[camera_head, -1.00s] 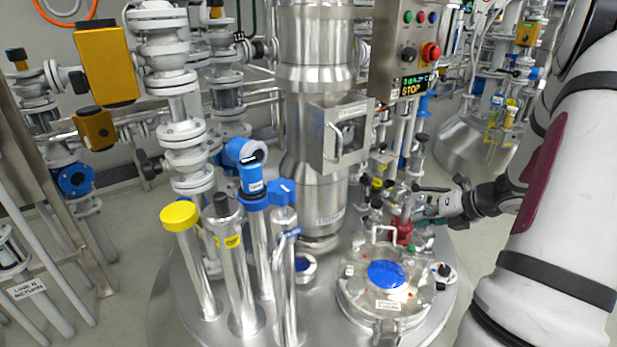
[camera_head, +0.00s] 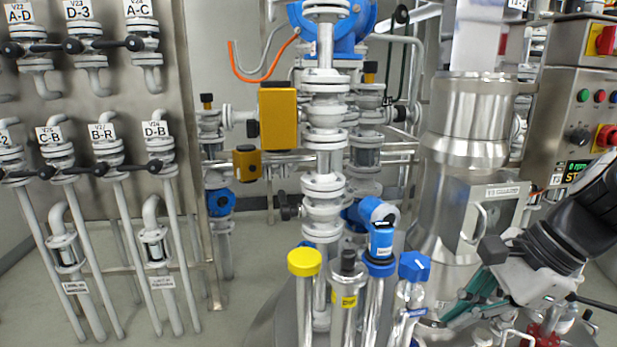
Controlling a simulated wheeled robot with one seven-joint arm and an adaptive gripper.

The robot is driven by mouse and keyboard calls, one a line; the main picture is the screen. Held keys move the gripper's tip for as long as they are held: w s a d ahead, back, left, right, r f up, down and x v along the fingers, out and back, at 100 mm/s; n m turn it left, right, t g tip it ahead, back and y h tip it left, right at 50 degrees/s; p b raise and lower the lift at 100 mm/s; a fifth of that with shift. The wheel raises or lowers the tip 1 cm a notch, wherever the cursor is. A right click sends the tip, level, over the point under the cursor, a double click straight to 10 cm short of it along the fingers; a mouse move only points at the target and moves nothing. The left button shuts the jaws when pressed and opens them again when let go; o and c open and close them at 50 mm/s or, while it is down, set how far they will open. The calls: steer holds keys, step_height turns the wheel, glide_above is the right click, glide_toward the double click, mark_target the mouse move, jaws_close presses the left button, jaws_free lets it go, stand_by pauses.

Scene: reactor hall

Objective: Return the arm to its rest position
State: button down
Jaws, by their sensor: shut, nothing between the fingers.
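My gripper (camera_head: 474,303) is at the lower right, with a pale body and teal and dark finger parts. It points left and down, close in front of the steel column and above the vessel top. Its fingers look closed, with nothing visible between them. My dark wrist joins it from the right edge; most of the arm is out of view. I cannot tell whether the gripper touches the fittings behind and below it.
Upright pipes with a yellow cap (camera_head: 304,262) and blue valve heads (camera_head: 381,243) stand left of my gripper. The steel column (camera_head: 463,130) with its boxed window (camera_head: 492,215) is behind it. A control box (camera_head: 580,110) is at right. A labelled valve rack (camera_head: 95,150) fills the left.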

steer(key=s+a+r+n+g+h, duration=0.1)
steer(key=s+a+n+h, duration=0.15)
steer(key=s+n, duration=0.7)
steer(key=s+a+r+n+g+h, duration=0.1)
steer(key=s+n+h, duration=0.2)
steer(key=s+n, duration=0.6)
step_height(320, 180, up, 24)
steer(key=m+t+p, duration=0.1)
steer(key=t+p, duration=0.2)
steer(key=p, duration=1.9)
steer(key=shift+s+t+p, duration=0.2)
steer(key=shift+t+p, duration=0.1)
steer(key=shift+d, duration=0.15)
